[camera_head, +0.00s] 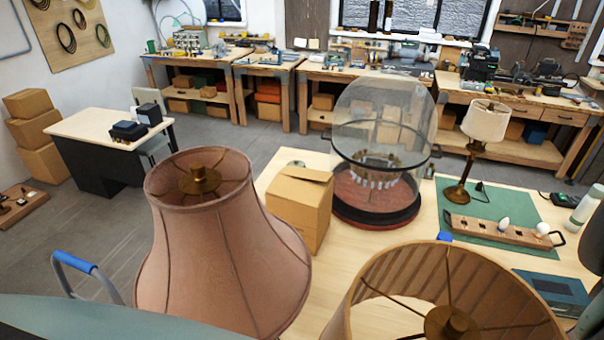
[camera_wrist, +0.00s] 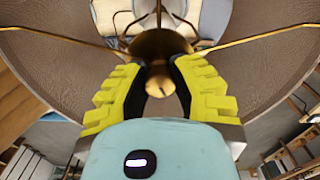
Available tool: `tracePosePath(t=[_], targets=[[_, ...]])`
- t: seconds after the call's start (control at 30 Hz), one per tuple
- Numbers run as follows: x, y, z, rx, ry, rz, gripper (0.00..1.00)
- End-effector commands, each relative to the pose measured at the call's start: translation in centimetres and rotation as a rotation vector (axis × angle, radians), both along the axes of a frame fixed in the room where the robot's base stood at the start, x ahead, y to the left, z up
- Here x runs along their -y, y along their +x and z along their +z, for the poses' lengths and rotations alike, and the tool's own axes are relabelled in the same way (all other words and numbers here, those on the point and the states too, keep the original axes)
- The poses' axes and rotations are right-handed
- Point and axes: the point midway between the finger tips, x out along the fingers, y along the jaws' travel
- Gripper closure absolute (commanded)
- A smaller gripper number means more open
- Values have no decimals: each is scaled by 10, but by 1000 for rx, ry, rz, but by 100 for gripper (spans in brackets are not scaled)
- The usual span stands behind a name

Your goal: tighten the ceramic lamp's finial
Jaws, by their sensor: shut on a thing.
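In the wrist view, my gripper (camera_wrist: 160,72) has its yellow-and-black fingers closed on either side of a small brass finial (camera_wrist: 160,88). A wider brass piece (camera_wrist: 160,44) shows beyond the fingertips, with thin brass spokes running out to a brown lampshade (camera_wrist: 250,65). The lamp's body is hidden. In the head view, a pink shade (camera_head: 222,250) with a brass hub (camera_head: 200,180) stands at left front. A tan shade (camera_head: 375,315) with a brass hub (camera_head: 450,324) is at lower right. Their bases are hidden, and I cannot tell which is ceramic. My gripper is not visible there.
A cardboard box (camera_head: 297,212) and a glass dome (camera_head: 378,125) stand behind the shades. A smaller brass lamp (camera_head: 460,190) with a cream shade stands on a green mat (camera_head: 515,205). A wooden bulb rack (camera_head: 490,231) lies in front of it. Workbenches line the back wall.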

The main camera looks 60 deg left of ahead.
Motion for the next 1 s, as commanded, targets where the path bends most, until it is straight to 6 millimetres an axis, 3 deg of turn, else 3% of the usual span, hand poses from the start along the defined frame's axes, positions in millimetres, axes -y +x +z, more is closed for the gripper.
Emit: tracePosePath(t=[0.5, 1.0], targets=[[-1, 0, -1, -3, -1, -377, 100], [-1, -1, -1, -4, -2, -473, 100]])
